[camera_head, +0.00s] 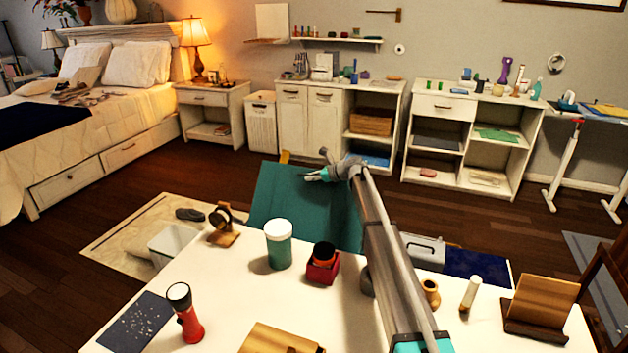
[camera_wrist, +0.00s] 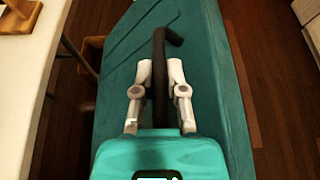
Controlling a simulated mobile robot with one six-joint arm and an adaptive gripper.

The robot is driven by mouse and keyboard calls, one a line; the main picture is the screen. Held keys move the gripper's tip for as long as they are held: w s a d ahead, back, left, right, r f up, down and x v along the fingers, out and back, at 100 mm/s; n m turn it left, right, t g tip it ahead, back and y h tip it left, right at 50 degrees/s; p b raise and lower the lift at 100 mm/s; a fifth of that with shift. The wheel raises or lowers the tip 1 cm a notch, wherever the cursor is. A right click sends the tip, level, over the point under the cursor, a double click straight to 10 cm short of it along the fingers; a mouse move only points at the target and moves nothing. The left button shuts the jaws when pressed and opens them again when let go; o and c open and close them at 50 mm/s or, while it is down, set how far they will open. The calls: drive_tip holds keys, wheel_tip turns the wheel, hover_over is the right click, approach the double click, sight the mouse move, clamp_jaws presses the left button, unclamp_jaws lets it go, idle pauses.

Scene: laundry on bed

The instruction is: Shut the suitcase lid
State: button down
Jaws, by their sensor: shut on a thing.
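The teal suitcase lid (camera_head: 290,205) stands up at a tilt just beyond the white table's far edge. Its broad teal face also fills the middle of the wrist view (camera_wrist: 215,90). The lower part of the suitcase is hidden behind the table in the head view. A dark bent handle (camera_wrist: 160,45) runs over the teal face. My gripper (camera_head: 312,176) is at the lid's upper part. In the wrist view its two pale fingers (camera_wrist: 160,76) lie on either side of the handle and are shut on it.
The white table (camera_head: 225,290) in front holds a green jar (camera_head: 279,247), a red flashlight (camera_head: 187,317), a headphone stand (camera_head: 224,228) and other small items. A white bin (camera_head: 170,243) stands left of the lid. Dark wooden floor (camera_head: 330,140) lies open behind it.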

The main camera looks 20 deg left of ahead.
drive_tip(key=w+d+f+b, duration=0.1)
drive_tip(key=w+f+b, duration=0.7)
drive_tip(key=w, duration=0.4)
drive_tip(key=shift+f, duration=0.15)
drive_tip(key=shift+d, duration=0.1)
drive_tip(key=c, duration=1)
unclamp_jaws()
drive_tip(key=shift+o, duration=0.2)
drive_tip(key=w+d+r+p, duration=0.1)
drive_tip(key=d+r+p, duration=0.1)
drive_tip(key=d, duration=0.5)
drive_tip(key=w+d+r+p, duration=0.1)
drive_tip(key=d+r+p, duration=0.2)
drive_tip(key=d, duration=0.4)
drive_tip(key=shift+w+d, duration=0.2)
drive_tip(key=shift+d, duration=0.2)
idle(0.6)
drive_tip(key=shift+r, duration=0.1)
